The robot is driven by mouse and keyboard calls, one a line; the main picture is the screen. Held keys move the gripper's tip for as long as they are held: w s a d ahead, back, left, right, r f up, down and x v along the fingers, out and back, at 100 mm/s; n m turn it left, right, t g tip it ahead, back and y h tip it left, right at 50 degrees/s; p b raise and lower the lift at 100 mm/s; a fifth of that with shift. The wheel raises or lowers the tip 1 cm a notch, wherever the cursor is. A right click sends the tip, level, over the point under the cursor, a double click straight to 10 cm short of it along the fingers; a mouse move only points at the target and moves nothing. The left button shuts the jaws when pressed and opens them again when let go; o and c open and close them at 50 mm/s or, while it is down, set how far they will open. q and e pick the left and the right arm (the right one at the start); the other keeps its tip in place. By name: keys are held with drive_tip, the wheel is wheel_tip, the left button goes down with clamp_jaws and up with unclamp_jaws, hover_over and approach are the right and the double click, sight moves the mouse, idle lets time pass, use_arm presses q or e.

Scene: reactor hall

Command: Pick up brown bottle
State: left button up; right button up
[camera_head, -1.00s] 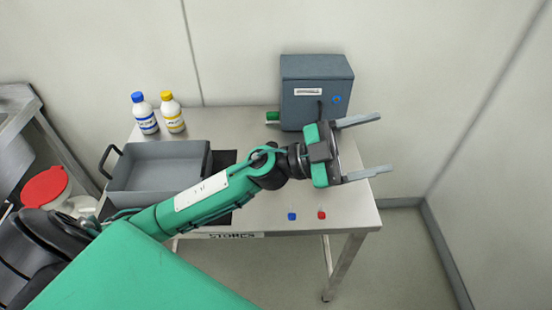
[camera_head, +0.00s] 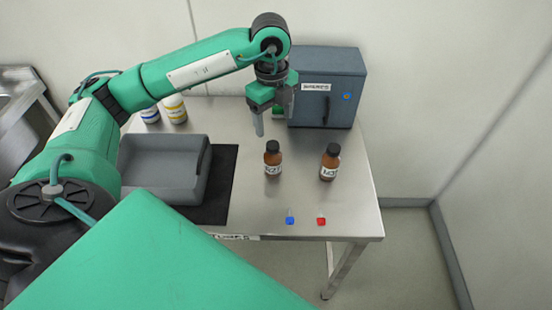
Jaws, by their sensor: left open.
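Two brown bottles with black caps and white labels stand upright on the steel table. One brown bottle (camera_head: 273,161) is near the middle and the other brown bottle (camera_head: 330,163) is to its right. My left gripper (camera_head: 273,127) points down, open and empty, above and behind the middle bottle in the picture. I cannot tell whether the finger touches anything. My right gripper is not in view.
A grey cabinet (camera_head: 328,88) stands at the back right of the steel table (camera_head: 350,205). A grey tray (camera_head: 163,170) lies on a black mat (camera_head: 222,180) at left. Two white bottles (camera_head: 174,110) are partly hidden behind my arm. A blue cube (camera_head: 290,220) and a red cube (camera_head: 321,220) lie at the front.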

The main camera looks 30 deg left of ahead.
sight(273, 153)
use_arm(q)
drive_tip(key=shift+a, duration=0.45)
wheel_tip(273, 153, down, 7)
drive_tip(key=shift+f+p, duration=0.1)
drive_tip(key=shift+p, duration=0.3)
drive_tip(key=shift+f, duration=0.8)
wheel_tip(273, 153, down, 4)
drive_tip(key=shift+w+r+p, duration=0.1)
drive_tip(key=shift+p, duration=0.6)
drive_tip(key=shift+d+f, duration=0.1)
drive_tip(key=shift+f, duration=0.3)
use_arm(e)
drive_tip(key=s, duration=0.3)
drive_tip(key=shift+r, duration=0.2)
